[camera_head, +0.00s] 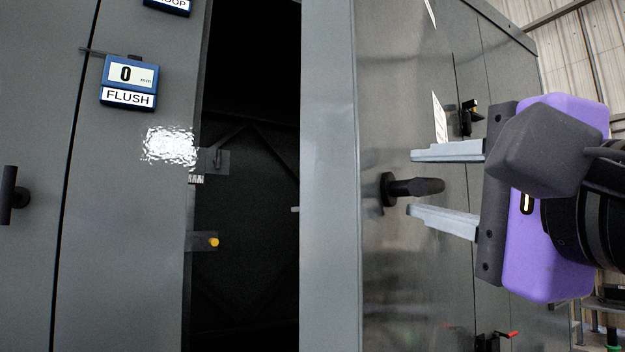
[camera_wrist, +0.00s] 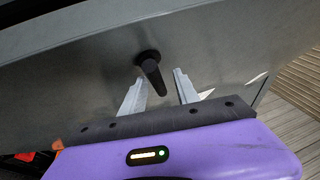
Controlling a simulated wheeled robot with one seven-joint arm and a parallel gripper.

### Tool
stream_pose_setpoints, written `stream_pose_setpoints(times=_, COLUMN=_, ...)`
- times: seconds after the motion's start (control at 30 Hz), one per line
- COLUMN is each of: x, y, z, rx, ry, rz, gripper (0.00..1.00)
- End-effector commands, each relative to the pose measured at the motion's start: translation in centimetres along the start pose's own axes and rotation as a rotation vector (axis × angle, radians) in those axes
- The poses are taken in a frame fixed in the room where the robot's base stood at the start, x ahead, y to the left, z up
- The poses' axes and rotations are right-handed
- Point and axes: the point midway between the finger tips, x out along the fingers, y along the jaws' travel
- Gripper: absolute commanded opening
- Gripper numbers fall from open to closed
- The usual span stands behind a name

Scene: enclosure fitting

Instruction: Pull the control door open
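The control door (camera_head: 400,270) is a grey metal panel that stands open, with a dark gap between its edge and the cabinet frame. Its black handle (camera_head: 415,187) sticks out from the door face. My gripper (camera_head: 411,183) is open, with one finger above and one below the handle's end in the head view. In the wrist view the handle (camera_wrist: 151,75) lies between the two fingers, closer to the left one, and the fingers (camera_wrist: 160,80) do not appear to clasp it. The door also fills much of the wrist view (camera_wrist: 80,75).
The dark cabinet interior (camera_head: 255,120) lies open left of the door. A latch piece with a yellow tip (camera_head: 213,242) sits on the frame edge. A gauge reading 0 mm, labelled FLUSH (camera_head: 129,84), is on the left panel. Another black handle (camera_head: 9,195) is at far left.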

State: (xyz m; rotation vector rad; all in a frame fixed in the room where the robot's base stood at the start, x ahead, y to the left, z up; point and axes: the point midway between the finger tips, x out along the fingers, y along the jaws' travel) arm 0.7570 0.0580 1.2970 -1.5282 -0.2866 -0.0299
Motion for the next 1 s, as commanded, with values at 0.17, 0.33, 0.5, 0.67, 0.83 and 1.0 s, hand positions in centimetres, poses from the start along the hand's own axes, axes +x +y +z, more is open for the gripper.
stream_pose_setpoints(times=0.17, x=0.5, y=-2.8, z=0.0, rx=0.000, ry=0.001, rz=-0.004, gripper=0.37)
stream_pose_setpoints(times=0.33, x=1.2, y=-6.8, z=0.1, rx=-0.001, ry=0.001, rz=-0.012, gripper=0.68)
stream_pose_setpoints(times=0.5, x=1.9, y=-10.8, z=0.3, rx=-0.003, ry=-0.004, rz=-0.017, gripper=0.37)
stream_pose_setpoints(times=0.67, x=2.7, y=-14.1, z=0.3, rx=-0.002, ry=-0.003, rz=-0.010, gripper=0.37)
stream_pose_setpoints(times=0.83, x=3.4, y=-17.0, z=0.4, rx=-0.001, ry=-0.002, rz=-0.005, gripper=0.37)
stream_pose_setpoints(times=1.0, x=3.8, y=-18.7, z=0.4, rx=-0.001, ry=-0.002, rz=-0.002, gripper=0.37)
